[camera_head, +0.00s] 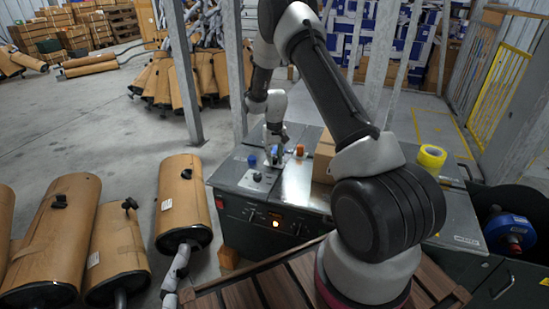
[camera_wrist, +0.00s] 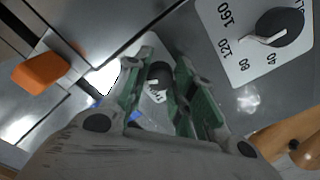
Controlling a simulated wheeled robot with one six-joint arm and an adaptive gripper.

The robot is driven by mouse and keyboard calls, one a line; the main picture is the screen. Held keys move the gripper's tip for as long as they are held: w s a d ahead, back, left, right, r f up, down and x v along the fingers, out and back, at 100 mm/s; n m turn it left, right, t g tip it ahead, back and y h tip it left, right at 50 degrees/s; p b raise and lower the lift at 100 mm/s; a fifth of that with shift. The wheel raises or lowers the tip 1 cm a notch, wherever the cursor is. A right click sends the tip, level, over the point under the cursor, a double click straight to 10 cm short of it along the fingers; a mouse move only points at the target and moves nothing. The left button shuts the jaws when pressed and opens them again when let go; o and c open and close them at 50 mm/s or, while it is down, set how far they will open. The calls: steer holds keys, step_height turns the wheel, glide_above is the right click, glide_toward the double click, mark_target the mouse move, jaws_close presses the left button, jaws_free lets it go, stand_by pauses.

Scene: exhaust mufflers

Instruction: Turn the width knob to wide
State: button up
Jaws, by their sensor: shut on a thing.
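My gripper (camera_head: 276,158) points down at the top of the grey machine (camera_head: 230,188). In the wrist view its green fingers (camera_wrist: 161,82) are shut on a small dark knob (camera_wrist: 159,72), one finger on each side. A bit of white marking shows by this knob, too small and covered to read. I cannot tell which way it points. A second black knob (camera_wrist: 279,27) with a white pointer sits on a white dial plate marked 40, 80, 120 and 160, apart from my fingers.
An orange knob (camera_wrist: 42,72) stands on the machine top, left in the wrist view. A cardboard box (camera_head: 324,157) and a yellow tape roll (camera_head: 432,156) are on the machine, right of my gripper. Wrapped mufflers (camera_head: 182,203) stand at the left.

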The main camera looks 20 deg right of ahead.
mark_target(274, 158)
steer(key=shift+m, duration=1.7)
steer(key=o, duration=1.1)
steer(key=shift+c, duration=0.2)
steer(key=shift+r, duration=0.1)
step_height(274, 158, up, 12)
